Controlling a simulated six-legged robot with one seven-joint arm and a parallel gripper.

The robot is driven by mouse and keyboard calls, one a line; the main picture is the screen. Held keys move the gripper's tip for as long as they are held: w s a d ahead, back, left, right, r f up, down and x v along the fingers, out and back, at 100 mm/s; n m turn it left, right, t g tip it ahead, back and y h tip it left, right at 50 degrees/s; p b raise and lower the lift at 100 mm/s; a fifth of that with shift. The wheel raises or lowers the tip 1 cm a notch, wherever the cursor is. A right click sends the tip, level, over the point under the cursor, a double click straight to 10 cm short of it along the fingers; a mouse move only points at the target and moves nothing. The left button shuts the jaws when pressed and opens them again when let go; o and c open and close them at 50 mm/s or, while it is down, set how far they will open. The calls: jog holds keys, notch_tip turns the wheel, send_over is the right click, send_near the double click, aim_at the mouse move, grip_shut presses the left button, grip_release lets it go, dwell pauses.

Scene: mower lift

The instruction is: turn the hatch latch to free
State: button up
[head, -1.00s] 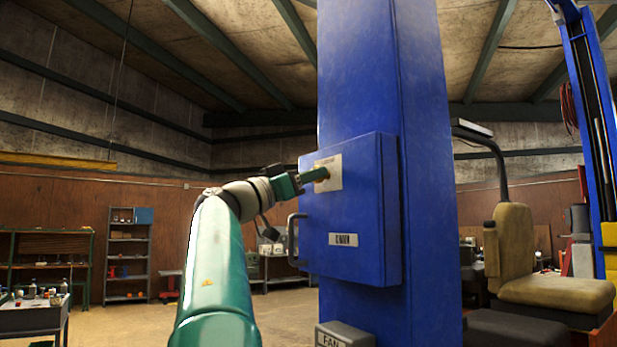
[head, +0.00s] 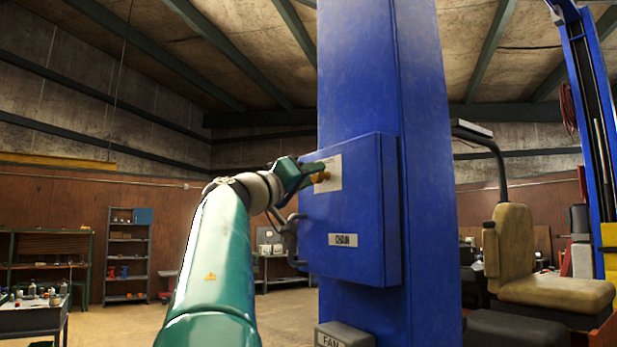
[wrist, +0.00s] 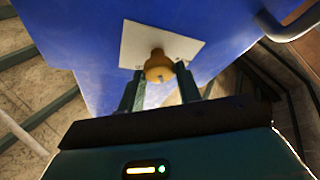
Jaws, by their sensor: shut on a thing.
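The hatch (head: 365,215) is a blue box door on the front of a blue column, with a pale plate (head: 332,165) at its upper left. The hatch latch (head: 321,177) is a yellow-orange knob on that plate. In the wrist view the latch (wrist: 158,66) stands out from the white plate (wrist: 185,46). My gripper (head: 312,172) reaches it from the left, tilted. In the wrist view my gripper (wrist: 160,80) has one finger on each side of the knob and is shut on it. The fingers partly hide the knob in the head view.
A grey handle (head: 293,240) is on the hatch's left edge, close to my wrist; it also shows in the wrist view (wrist: 290,22). A grey box marked FAN (head: 345,335) sits at the column's foot. A tan seat (head: 540,280) stands to the right. The floor at left is open.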

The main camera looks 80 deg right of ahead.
jog(key=n+t, duration=0.1)
jog(key=n, duration=0.3)
jog(key=n+t+y, duration=0.1)
jog(key=n+t, duration=0.1)
jog(key=n, duration=0.2)
jog(key=n+t+y, duration=0.1)
jog(key=n, duration=0.4)
jog(key=shift+s+r+t, duration=0.1)
jog(key=shift+r+t, duration=0.1)
jog(key=shift+t, duration=0.2)
jog(key=o, duration=1)
jog(key=shift+c, duration=0.2)
jog(key=shift+a, duration=0.15)
jog(key=v, duration=1.3)
jog(key=shift+a, duration=0.3)
